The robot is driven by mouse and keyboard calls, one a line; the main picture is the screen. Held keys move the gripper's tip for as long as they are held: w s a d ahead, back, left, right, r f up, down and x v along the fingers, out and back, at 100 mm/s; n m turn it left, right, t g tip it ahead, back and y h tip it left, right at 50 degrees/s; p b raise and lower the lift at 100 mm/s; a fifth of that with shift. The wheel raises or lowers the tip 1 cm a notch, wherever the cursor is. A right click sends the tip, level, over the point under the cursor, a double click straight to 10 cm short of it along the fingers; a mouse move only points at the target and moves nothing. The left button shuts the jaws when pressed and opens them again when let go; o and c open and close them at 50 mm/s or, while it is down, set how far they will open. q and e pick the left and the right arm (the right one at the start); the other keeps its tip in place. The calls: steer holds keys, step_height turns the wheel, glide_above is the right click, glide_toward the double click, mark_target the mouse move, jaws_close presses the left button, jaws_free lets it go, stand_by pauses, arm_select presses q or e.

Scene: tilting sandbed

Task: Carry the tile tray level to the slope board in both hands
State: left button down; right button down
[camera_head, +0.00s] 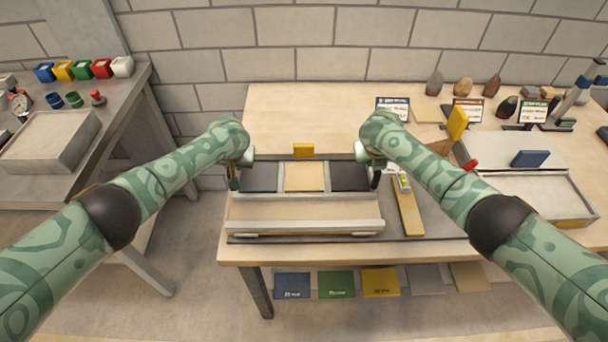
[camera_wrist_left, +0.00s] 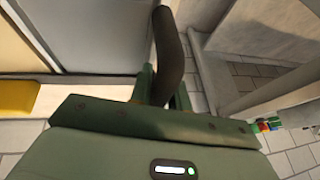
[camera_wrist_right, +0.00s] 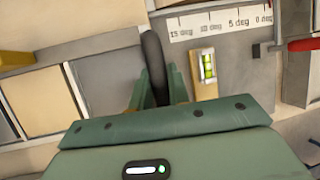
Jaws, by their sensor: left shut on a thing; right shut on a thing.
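The tile tray (camera_head: 282,178) holds a beige tile between two dark tiles and looks roughly level in the head view. It overlaps the back of the slope board (camera_head: 305,208); I cannot tell whether they touch. My left gripper (camera_head: 235,178) is shut on the tray's dark left handle, which shows in the left wrist view (camera_wrist_left: 168,55). My right gripper (camera_head: 373,174) is shut on the dark right handle, seen in the right wrist view (camera_wrist_right: 155,65). The tray's far edge is partly hidden.
A yellow block (camera_head: 303,150) shows just behind the tray. A bar with a green spirit vial (camera_head: 408,208) lies right of the board, by a degree scale (camera_wrist_right: 220,22). A pale sand bed (camera_head: 540,196) stands at the right. The table's back left is clear.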

arm_select(q)
steer(key=c, duration=1.4)
jaws_free()
arm_select(e)
steer(key=c, duration=1.4)
jaws_free()
arm_select(q)
steer(key=shift+o, duration=0.4)
steer(key=shift+s+r, duration=0.1)
steer(key=shift+s, duration=0.05)
arm_select(e)
steer(key=shift+o, duration=0.4)
steer(key=shift+s+r, duration=0.1)
steer(key=shift+s, duration=0.05)
arm_select(q)
steer(key=shift+d+r, duration=0.1)
steer(key=shift+r, duration=0.05)
steer(key=v, duration=1.1)
steer(key=shift+s+r, duration=0.2)
steer(key=shift+r, duration=0.05)
arm_select(e)
steer(key=v, duration=1.1)
steer(key=shift+s+r, duration=0.15)
steer(key=shift+r, duration=0.2)
